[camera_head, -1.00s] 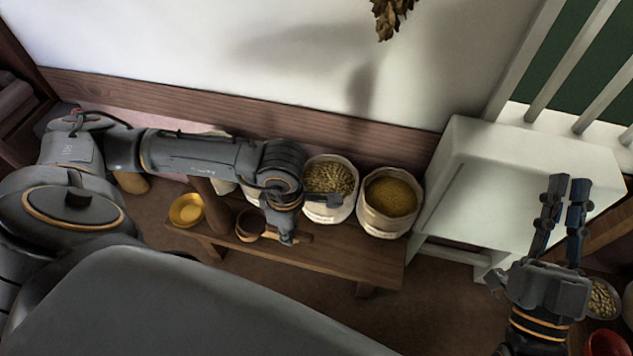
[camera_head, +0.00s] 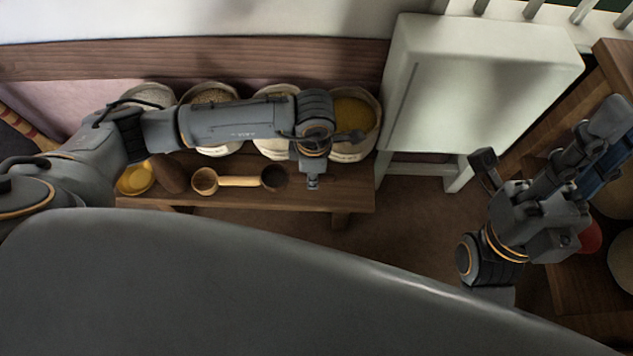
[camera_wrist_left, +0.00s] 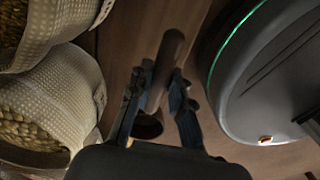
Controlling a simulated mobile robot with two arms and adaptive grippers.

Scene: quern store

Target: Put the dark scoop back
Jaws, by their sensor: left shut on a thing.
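My left gripper (camera_head: 312,181) is over the right part of the bench. In the left wrist view, its fingers (camera_wrist_left: 163,90) are shut on the brown handle of the dark scoop (camera_wrist_left: 168,60). The scoop's dark bowl (camera_wrist_left: 147,127) shows low between the fingers, partly hidden by the gripper. In the head view, the dark bowl (camera_head: 274,177) is just left of the gripper, and the arm hides the handle. I cannot tell its height above the bench. My right gripper (camera_head: 545,155) is open and empty, right of the white cabinet's legs.
A pale wooden scoop (camera_head: 235,181) lies on the bench (camera_head: 240,200), left of the dark bowl. A yellow bowl (camera_head: 135,178) is at the bench's left end. Several grain sacks (camera_head: 352,112) stand behind. A white cabinet (camera_head: 470,85) is at right.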

